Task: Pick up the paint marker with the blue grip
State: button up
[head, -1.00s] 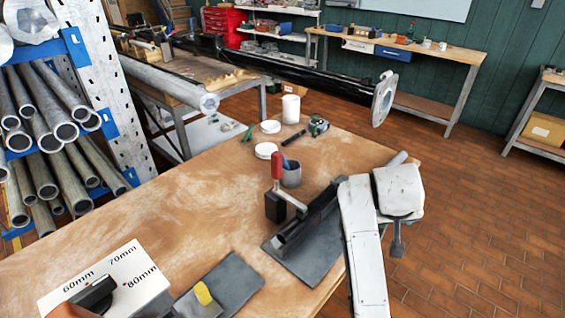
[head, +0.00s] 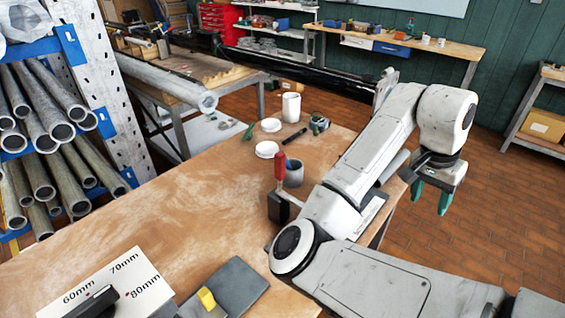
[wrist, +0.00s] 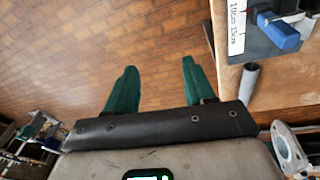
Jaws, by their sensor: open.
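My gripper (head: 430,197) has green fingers and hangs open and empty past the right edge of the table, over the floor. In the wrist view my gripper (wrist: 161,88) shows its two fingers spread apart with only brick floor between them. A grey cup (head: 294,175) stands on the table behind the red-handled clamp, left of my gripper; a small blue-topped item seems to stick out of it, too small to identify. A dark pen-like item (head: 294,136) lies farther back. I cannot make out for sure a paint marker with a blue grip.
The red-handled clamp (head: 281,168) stands on the table (head: 180,215) close to my arm. White lids (head: 267,149), a white container (head: 291,107) and a tape measure (head: 319,123) are at the back. In the wrist view a blue handle (wrist: 282,35) sits top right.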

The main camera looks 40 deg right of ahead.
aim_at(288, 167)
jog(key=i, duration=1.4)
